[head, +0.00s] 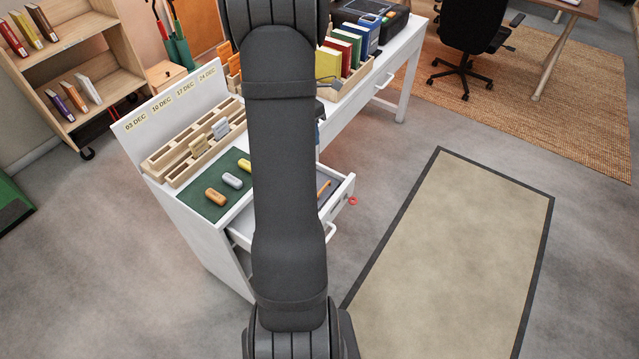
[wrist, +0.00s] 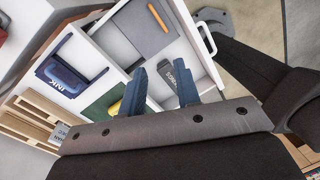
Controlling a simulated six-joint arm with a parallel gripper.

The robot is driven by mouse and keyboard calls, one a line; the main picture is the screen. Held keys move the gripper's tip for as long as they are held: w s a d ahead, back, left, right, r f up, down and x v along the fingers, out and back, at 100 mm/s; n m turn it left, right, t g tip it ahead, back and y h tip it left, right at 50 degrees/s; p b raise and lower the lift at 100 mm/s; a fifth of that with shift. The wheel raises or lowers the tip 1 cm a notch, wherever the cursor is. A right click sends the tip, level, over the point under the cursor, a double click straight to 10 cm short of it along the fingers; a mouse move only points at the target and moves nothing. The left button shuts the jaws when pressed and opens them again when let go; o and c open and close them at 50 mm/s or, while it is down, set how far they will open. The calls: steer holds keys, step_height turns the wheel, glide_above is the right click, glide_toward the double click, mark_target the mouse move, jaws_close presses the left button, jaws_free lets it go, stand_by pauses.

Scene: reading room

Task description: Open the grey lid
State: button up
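I cannot tell for sure which thing is the grey lid. A flat dark grey panel (wrist: 134,34) lies in the open white drawer (wrist: 202,56) in the wrist view, with an orange stick on it. A dark blue-grey ink pad case (wrist: 66,78) marked "INK" looks shut on the white top. My gripper (wrist: 160,88) is open, its two blue fingers apart above the drawer area. A dark labelled object (wrist: 172,71) lies in the drawer beyond the fingers, partly covered by the right one. In the head view my arm hides the gripper and part of the drawer (head: 342,196).
A green mat (head: 203,203) holds several small blocks beside a wooden slotted rack (head: 170,158). Colored books (head: 352,50) and a black case (head: 397,22) stand farther back on the white desk. A red ring (head: 353,201) is by the drawer front.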

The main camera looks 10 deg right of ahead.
steer(key=s+f+n, duration=0.1)
steer(key=f, duration=0.5)
steer(key=d+f+n, duration=0.1)
steer(key=f, duration=0.6)
steer(key=s+d+f+n, duration=0.1)
steer(key=f+n, duration=0.1)
steer(key=f, duration=0.4)
steer(key=shift+s+d+f, duration=0.1)
steer(key=shift+s+f, duration=0.2)
steer(key=shift+s, duration=0.05)
jaws_close()
